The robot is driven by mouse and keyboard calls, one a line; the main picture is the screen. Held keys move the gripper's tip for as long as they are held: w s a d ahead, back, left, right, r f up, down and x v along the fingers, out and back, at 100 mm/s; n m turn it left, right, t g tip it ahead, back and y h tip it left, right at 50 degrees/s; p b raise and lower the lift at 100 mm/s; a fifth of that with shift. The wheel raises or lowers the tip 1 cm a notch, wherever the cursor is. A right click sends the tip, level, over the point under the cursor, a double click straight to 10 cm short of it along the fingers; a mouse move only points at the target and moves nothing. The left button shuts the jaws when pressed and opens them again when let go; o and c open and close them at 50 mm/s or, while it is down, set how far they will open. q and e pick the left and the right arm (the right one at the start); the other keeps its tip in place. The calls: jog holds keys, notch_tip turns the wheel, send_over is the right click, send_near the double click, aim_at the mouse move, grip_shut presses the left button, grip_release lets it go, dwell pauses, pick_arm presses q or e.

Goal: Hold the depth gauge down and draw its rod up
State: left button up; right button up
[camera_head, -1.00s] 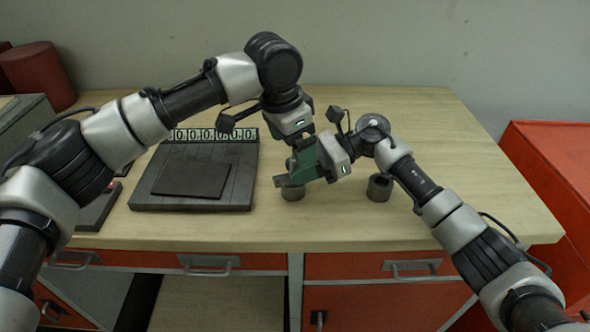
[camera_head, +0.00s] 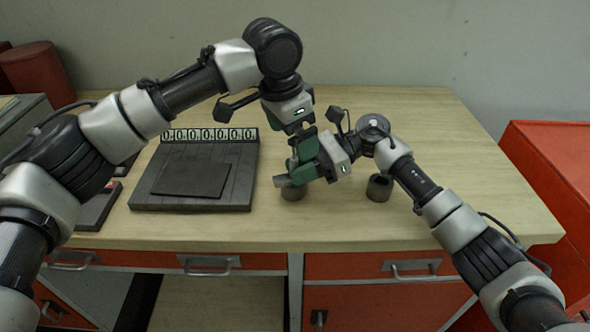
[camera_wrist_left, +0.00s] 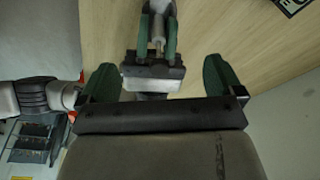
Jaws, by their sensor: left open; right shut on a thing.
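The depth gauge shows in part in the head view, its grey base (camera_head: 281,181) over a small grey cylinder (camera_head: 293,194). My right gripper (camera_head: 299,174) is shut on the gauge and hides much of it. My left gripper (camera_head: 303,128) is open above the right one. In the left wrist view, the green fingers of my left gripper (camera_wrist_left: 162,80) stand wide apart with nothing between their tips. How far the rod is drawn up I cannot tell.
A second grey cylinder with a hole (camera_head: 379,188) stands to the right. A dark plate (camera_head: 150,201) lies at left, with a strip of numerals (camera_head: 210,134) behind it. The right part of the wooden bench (camera_head: 470,185) is clear. A red cabinet (camera_head: 560,165) stands beside it.

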pick_arm(q)
jog(key=shift+w+d+v, duration=0.1)
jog(key=shift+d+v, duration=0.05)
jog(key=shift+v, duration=0.85)
jog(key=shift+w+d+v, duration=0.1)
jog(key=shift+d+v, duration=0.1)
jog(key=shift+v, duration=0.75)
jog(key=shift+r, duration=0.1)
pick_arm(e)
jog(key=o, duration=0.8)
jog(key=v, duration=1.2)
